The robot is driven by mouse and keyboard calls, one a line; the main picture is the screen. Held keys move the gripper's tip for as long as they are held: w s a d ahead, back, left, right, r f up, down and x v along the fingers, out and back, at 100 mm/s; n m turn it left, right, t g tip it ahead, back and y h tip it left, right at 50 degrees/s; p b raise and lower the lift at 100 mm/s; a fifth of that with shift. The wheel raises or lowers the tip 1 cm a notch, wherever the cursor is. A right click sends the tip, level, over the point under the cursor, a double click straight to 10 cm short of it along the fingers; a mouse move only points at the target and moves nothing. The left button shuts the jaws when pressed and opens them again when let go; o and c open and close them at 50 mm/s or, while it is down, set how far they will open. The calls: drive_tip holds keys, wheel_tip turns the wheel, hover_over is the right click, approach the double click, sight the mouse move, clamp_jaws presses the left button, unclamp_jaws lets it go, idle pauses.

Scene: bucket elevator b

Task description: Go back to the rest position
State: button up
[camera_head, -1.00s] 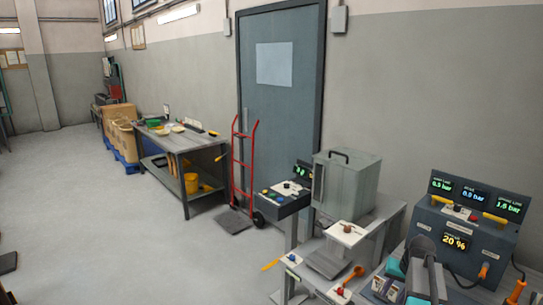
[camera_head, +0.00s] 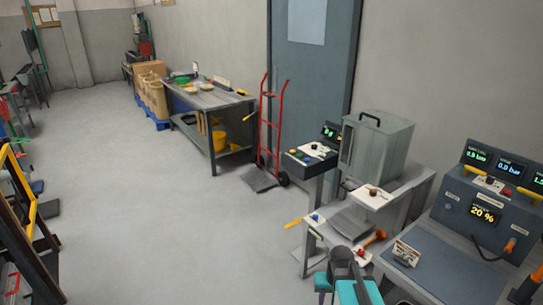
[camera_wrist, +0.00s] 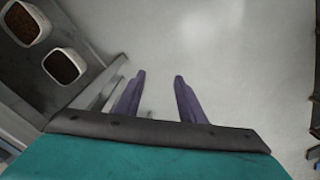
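My gripper (camera_wrist: 158,90) shows in the wrist view as two dark purple fingers, spread apart with only pale floor between them. It holds nothing. A grey ledge with two dark-filled bowls (camera_wrist: 66,66) lies to its left, apart from the fingers. In the head view, my dark grey and teal arm parts show at the bottom, in front of the bench. The fingers cannot be made out there.
A control console (camera_head: 490,200) and a bench with a grey box (camera_head: 376,148) stand at the right. A red hand truck (camera_head: 270,140) and a work table (camera_head: 215,98) stand behind. A yellow-edged frame (camera_head: 22,195) is at the left. The middle floor is clear.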

drive_tip(key=s+a+f+g+b, duration=0.3)
drive_tip(key=s+f+g+b, duration=0.3)
drive_tip(key=s+f, duration=2.2)
drive_tip(key=f+b, duration=0.1)
drive_tip(key=b, duration=0.3)
drive_tip(key=shift+f+n, duration=0.25)
drive_tip(key=shift+n, duration=0.15)
drive_tip(key=shift+s, duration=0.1)
drive_tip(key=shift+c, duration=0.6)
drive_tip(key=shift+d, duration=0.1)
